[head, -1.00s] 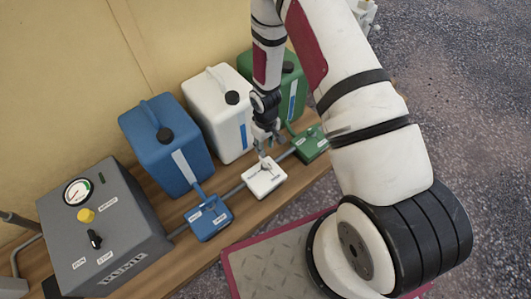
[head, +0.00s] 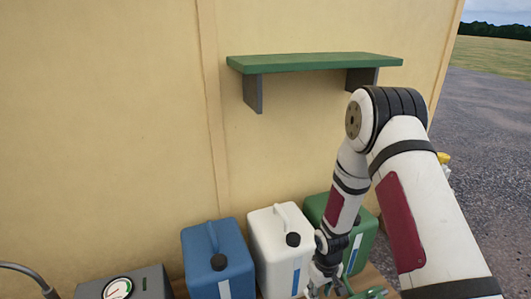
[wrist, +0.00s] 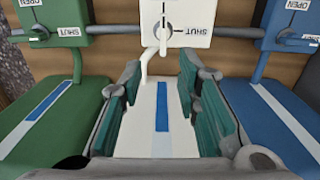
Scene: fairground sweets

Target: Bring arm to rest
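My gripper (head: 322,288) is at the bottom edge of the head view, in front of the white canister (head: 281,246). In the wrist view my gripper (wrist: 160,75) is open, its two teal-padded fingers spread apart with nothing held between them. Past the fingers, the white canister (wrist: 145,130) with its blue strip shows between and below them. A white valve box (wrist: 190,12) with a round knob and a SHUT label lies beyond the fingertips, apart from them.
A blue canister (head: 217,262) stands left of the white one and a green canister (head: 362,247) right. A grey pump box (head: 150,278) is at lower left. A green shelf (head: 315,62) juts from the wall. Open gravel (head: 490,130) lies right.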

